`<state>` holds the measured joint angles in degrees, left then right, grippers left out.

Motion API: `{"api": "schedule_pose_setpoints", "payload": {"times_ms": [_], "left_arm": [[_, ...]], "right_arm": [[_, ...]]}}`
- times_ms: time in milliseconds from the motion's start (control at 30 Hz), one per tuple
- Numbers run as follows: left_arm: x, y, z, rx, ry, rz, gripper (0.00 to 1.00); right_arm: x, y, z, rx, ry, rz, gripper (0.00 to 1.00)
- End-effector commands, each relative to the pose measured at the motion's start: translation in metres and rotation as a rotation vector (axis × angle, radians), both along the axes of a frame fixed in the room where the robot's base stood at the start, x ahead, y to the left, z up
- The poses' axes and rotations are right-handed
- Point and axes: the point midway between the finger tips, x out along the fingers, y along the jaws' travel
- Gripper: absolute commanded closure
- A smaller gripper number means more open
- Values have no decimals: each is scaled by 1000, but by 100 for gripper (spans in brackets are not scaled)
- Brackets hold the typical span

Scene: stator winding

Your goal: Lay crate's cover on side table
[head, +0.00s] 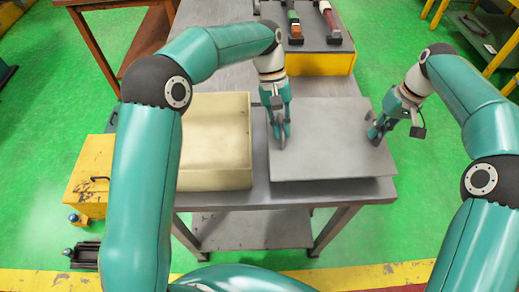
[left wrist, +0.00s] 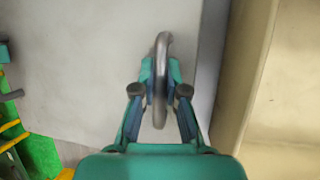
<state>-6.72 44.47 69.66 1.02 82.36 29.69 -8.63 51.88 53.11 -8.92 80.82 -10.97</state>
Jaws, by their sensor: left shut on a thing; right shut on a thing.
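The cover, a flat grey plate (head: 325,155), is level over the right front of the grey metal table (head: 290,194), right of the open cream crate (head: 215,180). I cannot tell whether it touches the table top. My left gripper (head: 281,138) is shut on a curved metal handle near the cover's left edge; the handle (left wrist: 162,65) shows between the fingers in the left wrist view. My right gripper (head: 375,134) is shut at the cover's right edge, its handle mostly hidden by the fingers. The crate's wall (left wrist: 240,75) shows at the right in the left wrist view.
A yellow-sided dark tray (head: 325,64) with tools stands behind the cover. A yellow box (head: 88,178) is on the floor left of the table. A brown table (head: 150,40) is at the back left. Green floor lies open at right.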

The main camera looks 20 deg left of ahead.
Motion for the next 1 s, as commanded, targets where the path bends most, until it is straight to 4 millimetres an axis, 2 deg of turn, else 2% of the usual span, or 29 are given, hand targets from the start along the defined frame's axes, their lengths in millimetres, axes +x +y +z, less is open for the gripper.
{"api": "schedule_pose_setpoints", "payload": {"times_ms": [367,1000], "left_arm": [[0,3,-4,6,1,1,100],[-1,4,-41,5,1,2,100]], "right_arm": [[2,-4,-3,-5,-6,-4,100],[2,-3,-40,-5,-6,-3,100]]}}
